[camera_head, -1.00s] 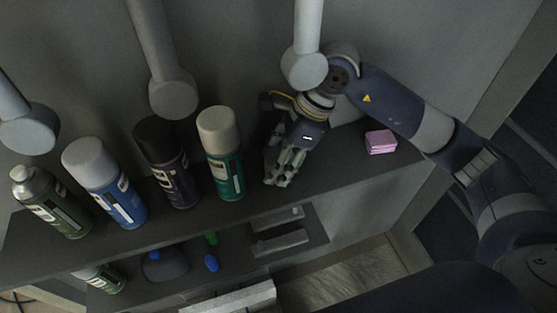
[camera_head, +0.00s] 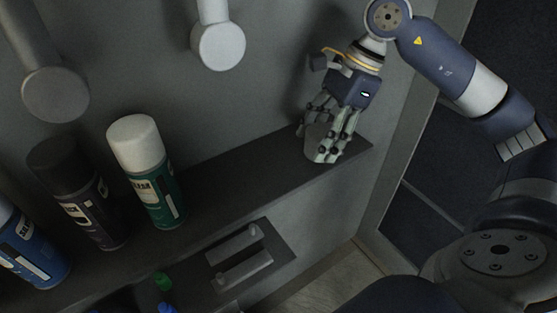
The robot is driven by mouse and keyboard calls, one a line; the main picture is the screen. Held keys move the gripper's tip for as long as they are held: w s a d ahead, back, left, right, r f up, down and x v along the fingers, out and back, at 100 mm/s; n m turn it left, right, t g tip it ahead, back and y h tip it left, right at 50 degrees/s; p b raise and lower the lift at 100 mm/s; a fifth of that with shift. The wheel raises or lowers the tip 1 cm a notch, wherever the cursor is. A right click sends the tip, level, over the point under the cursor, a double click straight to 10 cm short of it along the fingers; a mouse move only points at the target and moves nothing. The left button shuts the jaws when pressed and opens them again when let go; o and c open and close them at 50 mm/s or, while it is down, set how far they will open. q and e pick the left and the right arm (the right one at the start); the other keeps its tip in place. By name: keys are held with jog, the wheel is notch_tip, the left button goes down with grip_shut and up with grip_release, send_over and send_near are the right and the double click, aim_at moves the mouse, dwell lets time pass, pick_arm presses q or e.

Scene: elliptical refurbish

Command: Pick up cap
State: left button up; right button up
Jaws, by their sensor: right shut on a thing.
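My right gripper (camera_head: 325,150) is at the right end of the upper shelf, pointing down. A dark can (camera_head: 85,205) stands further left. A small green piece (camera_head: 162,282) and a blue piece (camera_head: 167,308) are on the lower level; I cannot tell if they are caps. My left gripper is not in view.
The upper shelf (camera_head: 230,178) is bare between the green can and my right gripper. A blue can (camera_head: 28,250) is at the left edge. Grey handle-like bars (camera_head: 242,270) lie below. Round-ended wall fixtures (camera_head: 218,45) hang above.

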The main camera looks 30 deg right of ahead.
jog(key=d+b, duration=0.1)
jog(key=d, duration=0.2)
jog(key=s+d+b, duration=0.1)
jog(key=d, duration=0.3)
jog(key=s+d+b, duration=0.1)
jog(key=d+b, duration=0.1)
jog(key=d, duration=0.1)
jog(key=shift+s+d, duration=0.15)
jog(key=shift+s, duration=0.05)
jog(key=shift+s+d, duration=0.15)
jog(key=shift+d, duration=0.5)
